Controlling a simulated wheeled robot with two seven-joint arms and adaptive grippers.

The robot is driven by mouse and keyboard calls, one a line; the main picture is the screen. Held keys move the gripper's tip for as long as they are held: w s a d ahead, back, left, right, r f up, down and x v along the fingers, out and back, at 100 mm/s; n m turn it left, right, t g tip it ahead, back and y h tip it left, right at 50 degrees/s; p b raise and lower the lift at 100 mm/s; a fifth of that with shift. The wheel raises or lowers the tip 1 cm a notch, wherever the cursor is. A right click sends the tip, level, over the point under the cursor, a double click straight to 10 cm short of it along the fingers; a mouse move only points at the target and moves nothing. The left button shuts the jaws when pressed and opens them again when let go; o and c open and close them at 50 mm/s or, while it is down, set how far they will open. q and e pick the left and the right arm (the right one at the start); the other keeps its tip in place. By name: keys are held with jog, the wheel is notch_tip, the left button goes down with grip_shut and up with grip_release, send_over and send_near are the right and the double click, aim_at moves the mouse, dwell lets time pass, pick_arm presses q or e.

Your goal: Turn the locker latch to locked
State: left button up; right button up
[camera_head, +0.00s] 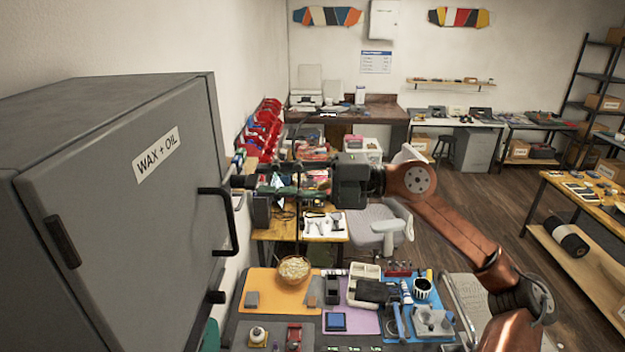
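The grey locker (125,200) fills the left side, its door marked "WAX + OIL". A black bar handle (234,225) stands out from the door's right side. A small black part (216,297) sits below the handle near the door's edge; it may be the latch, but its setting cannot be read. My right gripper (243,182) reaches in from the right, its fingers pointing left at the locker's edge, just above and beside the handle. Whether it touches the locker, and how far its fingers are apart, is unclear. My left gripper is out of view.
A workbench below holds an orange mat (277,296), a wooden bowl (294,269), a purple mat (362,316) and several tools. A grey chair (375,228) stands behind it. Another table (575,192) is at the right. Open floor lies between.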

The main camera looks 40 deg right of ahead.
jog(key=v, duration=0.8)
jog(key=shift+s+d, duration=0.15)
jog(key=shift+d, duration=0.15)
jog(key=shift+f, duration=0.1)
